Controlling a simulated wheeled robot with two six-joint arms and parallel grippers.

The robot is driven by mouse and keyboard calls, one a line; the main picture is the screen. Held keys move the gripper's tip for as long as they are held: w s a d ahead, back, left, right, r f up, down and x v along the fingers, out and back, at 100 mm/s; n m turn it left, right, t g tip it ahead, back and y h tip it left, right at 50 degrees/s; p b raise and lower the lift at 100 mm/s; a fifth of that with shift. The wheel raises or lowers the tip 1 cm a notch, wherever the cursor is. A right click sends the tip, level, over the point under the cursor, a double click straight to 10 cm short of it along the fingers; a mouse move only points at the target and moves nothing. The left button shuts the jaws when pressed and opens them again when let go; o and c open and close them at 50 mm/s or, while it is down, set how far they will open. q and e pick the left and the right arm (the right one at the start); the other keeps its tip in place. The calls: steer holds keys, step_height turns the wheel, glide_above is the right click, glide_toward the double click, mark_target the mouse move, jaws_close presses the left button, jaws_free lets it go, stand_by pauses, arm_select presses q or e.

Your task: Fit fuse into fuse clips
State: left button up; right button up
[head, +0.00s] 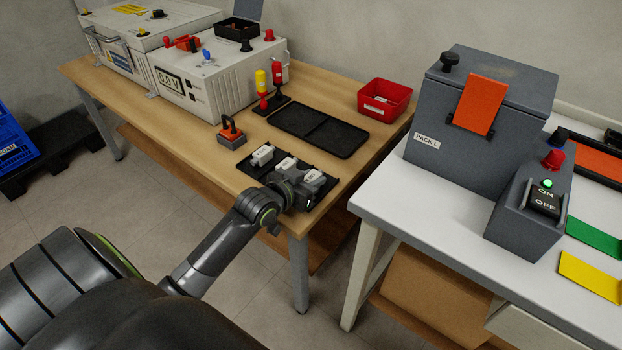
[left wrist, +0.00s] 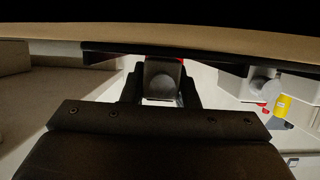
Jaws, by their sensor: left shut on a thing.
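My left gripper (head: 302,190) is at the right end of a low black tray (head: 246,169) near the wooden table's front corner. The fuse appears at or just above the tray; contact is unclear. Other white labelled fuses stand on the tray, one at its left end (head: 262,155) and one in the middle (head: 286,165). I cannot make out the fuse clips. My right gripper is not in view.
An orange-handled switch box (head: 231,133), a flat black tray (head: 318,130) and a red bin (head: 384,100) lie beyond. White instruments (head: 210,80) stand at the back left. The white table at right carries a grey box (head: 440,120) with an orange flap and an ON/OFF switch box (head: 527,215).

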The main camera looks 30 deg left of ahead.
arm_select(q)
steer(key=shift+f, duration=0.15)
steer(key=o, duration=1)
steer(key=shift+o, duration=0.2)
